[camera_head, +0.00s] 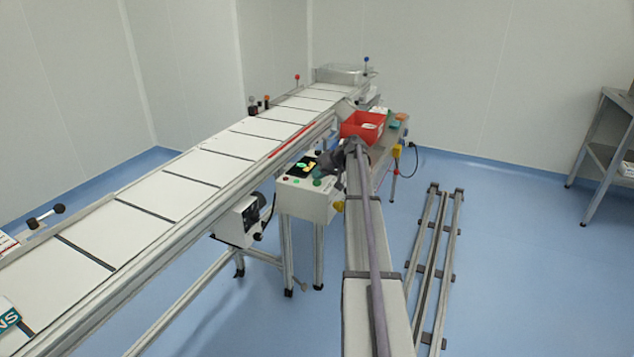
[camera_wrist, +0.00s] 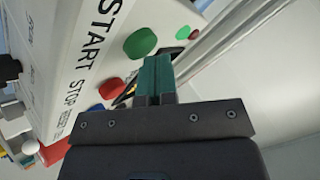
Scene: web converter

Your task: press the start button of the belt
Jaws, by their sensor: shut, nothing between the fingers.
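The white control box (camera_head: 305,203) stands beside the belt (camera_head: 190,177) in the head view. In the wrist view its panel (camera_wrist: 98,62) carries large START and STOP lettering. A large green button (camera_wrist: 140,43) sits beside the word START, and a red button (camera_wrist: 110,88) sits near STOP. My gripper (camera_wrist: 153,62) is shut and empty, its green fingertips near the panel, to the right of the large green button in the picture. Contact with the panel cannot be told. In the head view my gripper (camera_head: 322,165) is over the box, partly hiding its top.
A smaller green button (camera_wrist: 183,32) lies right of the fingertips in the wrist view. A red bin (camera_head: 362,126) stands behind my gripper. Metal rails (camera_head: 432,265) lie on the floor at right, and a shelf rack (camera_head: 607,150) stands far right.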

